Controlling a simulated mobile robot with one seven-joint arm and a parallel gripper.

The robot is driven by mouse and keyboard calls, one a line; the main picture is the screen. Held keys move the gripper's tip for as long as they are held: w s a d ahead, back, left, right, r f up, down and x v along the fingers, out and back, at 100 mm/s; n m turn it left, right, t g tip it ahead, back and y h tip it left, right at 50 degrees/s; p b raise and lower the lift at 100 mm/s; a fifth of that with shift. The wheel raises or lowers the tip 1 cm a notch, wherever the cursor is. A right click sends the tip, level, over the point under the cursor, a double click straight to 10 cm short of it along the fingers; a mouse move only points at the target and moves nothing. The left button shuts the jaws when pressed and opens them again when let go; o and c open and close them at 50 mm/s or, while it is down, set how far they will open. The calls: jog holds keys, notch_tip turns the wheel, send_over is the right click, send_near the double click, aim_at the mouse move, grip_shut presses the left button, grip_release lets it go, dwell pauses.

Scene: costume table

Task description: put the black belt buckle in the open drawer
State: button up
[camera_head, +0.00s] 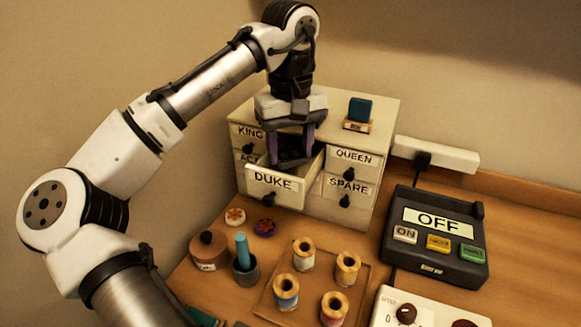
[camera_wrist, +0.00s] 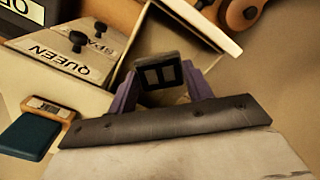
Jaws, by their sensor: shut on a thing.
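My gripper (camera_head: 293,150) points down over the open drawer (camera_head: 275,183), labelled DUKE, in the small cabinet. Its purple fingers are shut on the black belt buckle (camera_wrist: 158,72), a dark squarish frame seen between the fingertips in the wrist view (camera_wrist: 160,88). In the head view the buckle (camera_head: 291,160) is a dark shape at the drawer's mouth, partly hidden by the fingers. I cannot tell whether it touches the drawer's floor. The drawer's pale walls (camera_wrist: 196,22) also show in the wrist view.
The cabinet's drawers labelled QUEEN (camera_head: 352,158), SPARE (camera_head: 348,187) and KING (camera_head: 248,132) are closed. A teal block (camera_head: 360,109) stands on the cabinet top. In front are a spool tray (camera_head: 318,282), a pot (camera_head: 208,250) and a switch box (camera_head: 436,240).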

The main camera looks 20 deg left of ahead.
aim_at(290, 153)
notch_tip(290, 153, down, 4)
jog(key=shift+r+b, duration=0.2)
jog(key=shift+b, duration=1.05)
jog(key=shift+r, duration=0.1)
jog(key=o, duration=0.7)
notch_tip(290, 153, up, 12)
jog(key=p, duration=0.1)
